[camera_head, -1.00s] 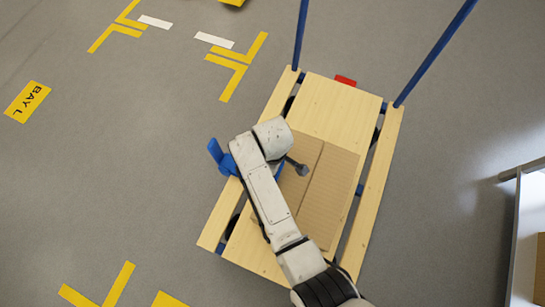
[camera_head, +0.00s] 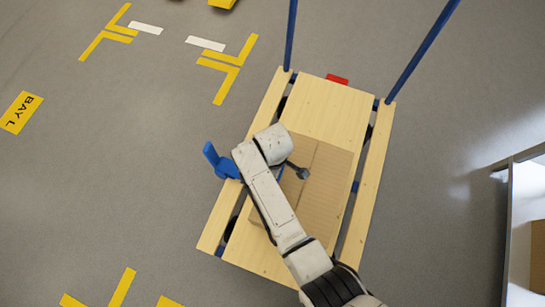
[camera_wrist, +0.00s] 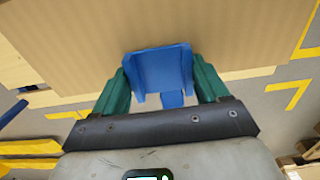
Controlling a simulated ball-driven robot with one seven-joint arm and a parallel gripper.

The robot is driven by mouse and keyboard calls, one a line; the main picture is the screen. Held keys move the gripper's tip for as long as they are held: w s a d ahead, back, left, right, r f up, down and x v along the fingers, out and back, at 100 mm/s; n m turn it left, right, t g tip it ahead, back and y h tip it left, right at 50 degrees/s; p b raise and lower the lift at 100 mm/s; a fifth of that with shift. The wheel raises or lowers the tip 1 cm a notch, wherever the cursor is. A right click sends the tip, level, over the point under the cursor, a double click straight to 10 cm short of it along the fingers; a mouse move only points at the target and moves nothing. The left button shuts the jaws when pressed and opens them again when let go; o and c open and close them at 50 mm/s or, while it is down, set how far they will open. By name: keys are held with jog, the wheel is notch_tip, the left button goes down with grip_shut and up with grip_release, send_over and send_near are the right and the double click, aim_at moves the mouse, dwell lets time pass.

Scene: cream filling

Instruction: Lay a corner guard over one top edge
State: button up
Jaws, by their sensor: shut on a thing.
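A blue corner guard (camera_wrist: 160,68) is between the green fingers of my gripper (camera_wrist: 163,80) in the wrist view. The fingers are shut on it. A cardboard box (camera_head: 325,195) lies on the wooden deck of a cart, and its face (camera_wrist: 150,25) fills the upper part of the wrist view. The guard overlaps the box's lower edge in that view; whether it touches cannot be told. In the head view a blue piece, seemingly the guard (camera_head: 216,160), shows left of the box, beyond the deck's left side. My arm hides the fingers and part of the box there.
The cart deck (camera_head: 325,110) is bare behind the box. Two blue posts (camera_head: 420,52) rise at its far end, with a red piece (camera_head: 337,79) between them. A shelf or bench (camera_head: 527,220) stands at the right. Open grey floor with yellow markings lies left.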

jog(key=o, duration=1.1)
jog(key=shift+c, duration=0.2)
notch_tip(320, 180, up, 11)
jog(key=p, duration=0.3)
jog(key=shift+f+p, duration=0.15)
jog(key=shift+p, duration=0.2)
